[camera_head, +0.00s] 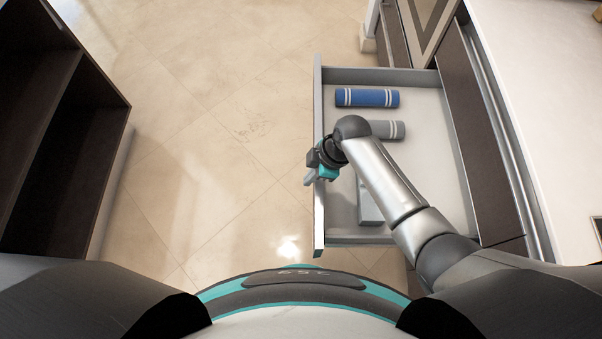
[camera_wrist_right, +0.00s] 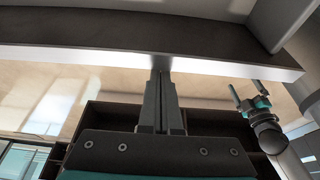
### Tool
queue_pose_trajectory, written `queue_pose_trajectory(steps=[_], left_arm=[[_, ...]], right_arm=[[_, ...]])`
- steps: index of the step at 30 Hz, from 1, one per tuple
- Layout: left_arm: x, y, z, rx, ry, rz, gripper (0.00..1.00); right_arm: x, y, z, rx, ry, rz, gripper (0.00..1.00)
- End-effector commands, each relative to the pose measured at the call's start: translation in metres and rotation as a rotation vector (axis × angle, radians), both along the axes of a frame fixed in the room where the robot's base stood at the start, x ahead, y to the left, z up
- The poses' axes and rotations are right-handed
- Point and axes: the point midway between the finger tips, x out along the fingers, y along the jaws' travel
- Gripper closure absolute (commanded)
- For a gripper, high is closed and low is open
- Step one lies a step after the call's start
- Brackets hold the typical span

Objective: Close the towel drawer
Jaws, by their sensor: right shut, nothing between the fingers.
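The towel drawer (camera_head: 318,215) is pulled out from the cabinet, its front panel facing the open floor. Inside lie a rolled blue towel (camera_head: 367,98), a rolled grey towel (camera_head: 386,130) and a pale item (camera_head: 369,205), partly hidden by my arm. My right gripper (camera_head: 309,179) is at the drawer's front panel, its arm reaching over the drawer. In the wrist view its shut, empty fingers (camera_wrist_right: 160,78) reach the dark panel's lower edge (camera_wrist_right: 200,50); contact is unclear. My left gripper (camera_wrist_right: 247,90) shows only in the wrist view, fingers apart, away from the drawer.
Tiled floor (camera_head: 210,130) is clear left of the drawer. A dark open shelf unit (camera_head: 60,130) stands at the far left. A white countertop (camera_head: 550,90) runs along the right above the dark cabinet fronts (camera_head: 485,150).

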Motion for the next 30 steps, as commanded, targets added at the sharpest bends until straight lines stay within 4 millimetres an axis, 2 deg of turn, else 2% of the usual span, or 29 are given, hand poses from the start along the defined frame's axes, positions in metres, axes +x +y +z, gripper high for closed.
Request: queue_pose_trajectory(steps=[14,19,23,30], left_arm=[[0.001,0.000,0.000,0.000,-0.001,0.000,0.00],[0.001,0.000,0.003,0.000,-0.001,0.000,0.00],[0.001,0.000,0.007,0.000,-0.001,0.000,0.00],[0.001,0.000,0.017,0.000,-0.001,0.000,0.00]], right_arm=[[0.000,-0.007,0.001,0.000,0.000,0.000,1.00],[0.000,-0.015,0.001,-0.002,-0.001,0.000,1.00],[0.000,-0.034,0.001,-0.007,0.000,-0.002,1.00],[0.000,-0.093,0.001,-0.011,0.000,-0.004,1.00]])
